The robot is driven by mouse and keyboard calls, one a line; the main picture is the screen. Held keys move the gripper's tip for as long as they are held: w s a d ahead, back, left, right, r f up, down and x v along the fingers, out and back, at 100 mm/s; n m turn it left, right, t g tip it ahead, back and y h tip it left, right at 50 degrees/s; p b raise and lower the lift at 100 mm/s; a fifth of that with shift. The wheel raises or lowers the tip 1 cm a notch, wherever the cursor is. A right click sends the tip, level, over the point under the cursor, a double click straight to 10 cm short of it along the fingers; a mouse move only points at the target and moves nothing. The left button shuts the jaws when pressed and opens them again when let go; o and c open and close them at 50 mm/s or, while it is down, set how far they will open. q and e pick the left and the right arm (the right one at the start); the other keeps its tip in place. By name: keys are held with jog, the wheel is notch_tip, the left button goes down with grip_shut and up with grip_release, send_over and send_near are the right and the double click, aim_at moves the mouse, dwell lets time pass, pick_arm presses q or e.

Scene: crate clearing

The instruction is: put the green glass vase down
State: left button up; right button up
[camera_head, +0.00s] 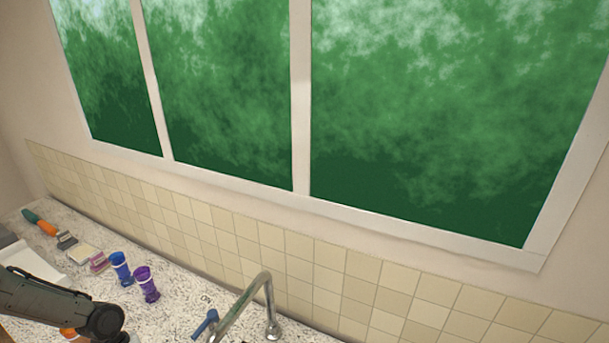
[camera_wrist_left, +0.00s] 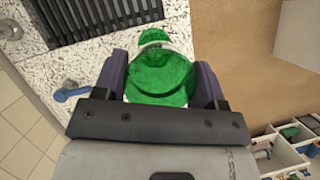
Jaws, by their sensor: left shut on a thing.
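The green glass vase (camera_wrist_left: 160,85) shows in the left wrist view, seen nearly end-on. A smaller green round part shows just beyond its pale rim. My left gripper (camera_wrist_left: 161,67) is shut on the vase, with one dark finger on each side. Speckled counter (camera_wrist_left: 95,62) and a brown surface (camera_wrist_left: 240,75) show behind the vase. I cannot tell whether the vase touches either. In the head view my left arm comes in at the lower left; its gripper and the vase are not seen there. My right gripper is in neither view.
A dark slatted rack (camera_wrist_left: 95,15) and a divided crate (camera_wrist_left: 285,150) show in the wrist view.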

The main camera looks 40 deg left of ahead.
pick_arm(q)
jog(key=s+d+f+m+g+y+p, duration=0.1)
jog(key=s+d+m, duration=0.25)
jog(key=s, duration=0.35)
jog(key=s+d+m+g, duration=0.1)
jog(key=s+d+m, duration=0.1)
jog(key=s+m, duration=0.3)
jog(key=w+d+r+m+g+y+p, duration=0.1)
jog(key=w+d+r+m+p, duration=0.15)
jog(key=w+d, duration=0.7)
jog(key=w+d+r+m+y+p, duration=0.1)
jog(key=w+d+r+m+y, duration=0.2)
jog(key=w+d, duration=0.65)
jog(key=w+d+r+p, duration=0.1)
jog(key=w+d+r, duration=0.2)
jog(key=w+r, duration=0.2)
jog(key=w+d+r+m+p, duration=0.1)
jog(key=w+d+r, duration=0.3)
jog(key=r, duration=0.8)
jog(key=shift+w+g+h, duration=0.3)
jog(key=shift+w, duration=0.25)
jog(key=shift+d, duration=0.1)
